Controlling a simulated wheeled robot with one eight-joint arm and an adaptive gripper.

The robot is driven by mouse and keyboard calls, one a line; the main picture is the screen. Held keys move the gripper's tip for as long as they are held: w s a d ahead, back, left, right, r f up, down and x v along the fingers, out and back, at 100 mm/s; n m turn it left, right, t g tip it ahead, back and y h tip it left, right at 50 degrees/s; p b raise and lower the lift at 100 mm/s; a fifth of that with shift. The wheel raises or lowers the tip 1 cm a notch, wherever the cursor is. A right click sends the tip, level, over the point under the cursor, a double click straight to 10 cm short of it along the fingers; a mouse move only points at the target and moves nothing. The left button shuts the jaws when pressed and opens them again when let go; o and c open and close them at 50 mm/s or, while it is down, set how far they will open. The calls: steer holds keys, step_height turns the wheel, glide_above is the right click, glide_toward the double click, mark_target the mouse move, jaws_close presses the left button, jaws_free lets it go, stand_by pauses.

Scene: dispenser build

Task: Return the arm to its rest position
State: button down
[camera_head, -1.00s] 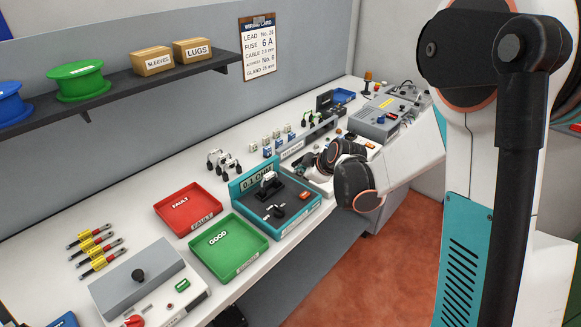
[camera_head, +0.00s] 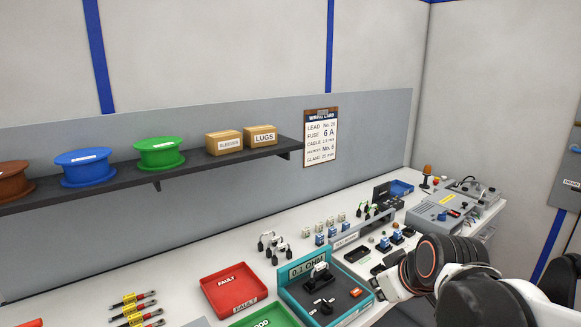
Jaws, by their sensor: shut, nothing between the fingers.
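My arm reaches in from the lower right of the head view, with dark ribbed joints and white links. My gripper (camera_head: 384,283) is at its far end, low by the right side of the teal 0.1 OHM test fixture (camera_head: 292,290). It is shut and holds nothing. Its fingers are small and partly hidden by the arm. I cannot tell whether it touches the bench.
A red FAULT tray (camera_head: 212,302) and a green GOOD tray (camera_head: 262,318) lie left of the fixture. Connectors and a grey instrument (camera_head: 432,217) stand along the bench. A shelf (camera_head: 200,171) with spools and boxes is above. The wall card (camera_head: 320,137) hangs behind.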

steer(key=s+d+f+m+h, duration=0.1)
steer(key=s+m, duration=0.4)
steer(key=s, duration=0.9)
steer(key=shift+g+b, duration=0.3)
steer(key=shift+b, duration=0.05)
steer(key=shift+d, duration=0.1)
stand_by(1.1)
